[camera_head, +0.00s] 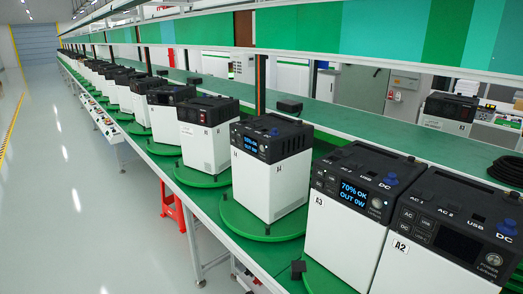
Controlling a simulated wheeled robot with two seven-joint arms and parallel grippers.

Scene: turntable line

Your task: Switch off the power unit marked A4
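A white power unit with a black top (270,190) stands on a round green turntable (262,232) at the middle of the view. The small label on its left edge seems to read A4, though it is hard to make out. Its blue display (250,146) is lit with small text. To its right stands a unit marked A3 (340,232), whose lit display reads 70% OK, OUT 0W. Nearest at the lower right is a unit marked A2 (425,268) with a dark display. Neither of my grippers is in view.
Several similar units, such as one with a red switch (207,143), run along the green line into the distance. A red stand (172,208) is below the line. The grey floor (75,210) at left is clear. A shelf with green panels (300,27) hangs above.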

